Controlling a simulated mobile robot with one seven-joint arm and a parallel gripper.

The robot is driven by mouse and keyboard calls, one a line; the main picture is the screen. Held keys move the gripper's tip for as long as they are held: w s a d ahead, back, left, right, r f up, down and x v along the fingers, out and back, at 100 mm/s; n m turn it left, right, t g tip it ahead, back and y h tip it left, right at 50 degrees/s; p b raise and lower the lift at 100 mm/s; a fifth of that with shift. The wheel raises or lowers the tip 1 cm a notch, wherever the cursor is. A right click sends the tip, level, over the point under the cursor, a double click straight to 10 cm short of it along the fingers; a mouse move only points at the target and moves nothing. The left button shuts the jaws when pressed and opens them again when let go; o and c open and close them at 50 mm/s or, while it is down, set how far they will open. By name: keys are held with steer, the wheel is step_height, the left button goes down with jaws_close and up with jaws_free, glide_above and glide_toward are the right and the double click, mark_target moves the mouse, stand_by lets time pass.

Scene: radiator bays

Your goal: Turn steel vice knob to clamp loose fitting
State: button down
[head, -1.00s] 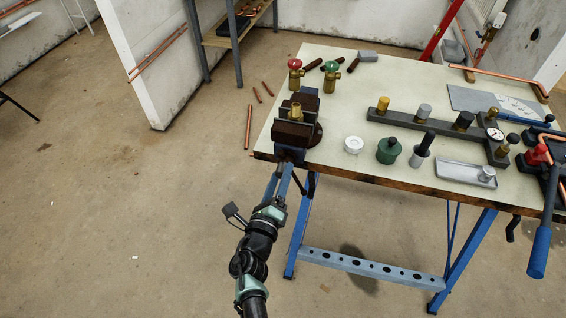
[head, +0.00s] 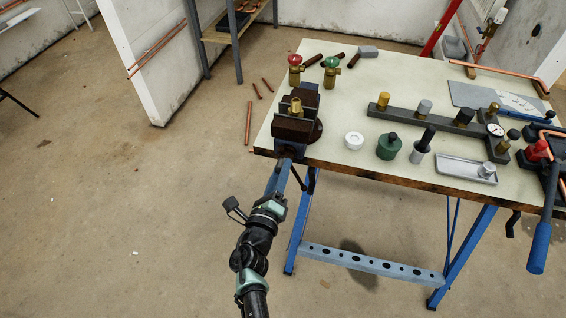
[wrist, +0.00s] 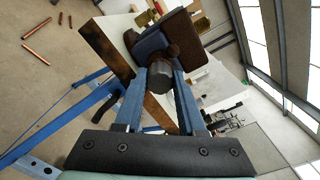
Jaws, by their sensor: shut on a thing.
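The dark brown vice (head: 296,128) is mounted at the bench's left front corner. The brass fitting (head: 296,106) stands upright at its jaws; I cannot tell whether they touch it on both sides. My gripper (head: 284,165) reaches up to the front of the vice from below. In the wrist view, my gripper (wrist: 161,82) is shut on the round grey steel knob (wrist: 160,77), one finger on each side. The vice body (wrist: 160,42) is just beyond the knob. In the head view the knob is mostly hidden by my gripper.
The bench top (head: 340,115) carries red (head: 295,66) and green (head: 331,68) capped valves behind the vice, and a white ring (head: 354,141) and green pot (head: 388,146) to its right. A blue trestle leg (head: 300,225) is close to my arm. Floor on the left is open.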

steer(key=m+b, duration=0.3)
steer(key=m, duration=0.2)
steer(key=m+b, duration=0.3)
steer(key=m, duration=0.2)
steer(key=m+b, duration=0.3)
steer(key=m, duration=0.2)
steer(key=shift+f, duration=0.35)
steer(key=c, duration=0.9)
jaws_free()
steer(key=shift+r+m+b, duration=0.15)
steer(key=shift+m+b, duration=0.2)
steer(key=shift+m, duration=0.55)
steer(key=shift+c, duration=0.2)
steer(key=shift+o, duration=1.3)
steer(key=shift+r+p, duration=0.2)
steer(key=shift+p, duration=0.1)
steer(key=shift+s, duration=0.1)
steer(key=p+v, duration=0.1)
steer(key=v, duration=0.5)
steer(key=shift+s+a, duration=0.15)
steer(key=shift+s, duration=0.2)
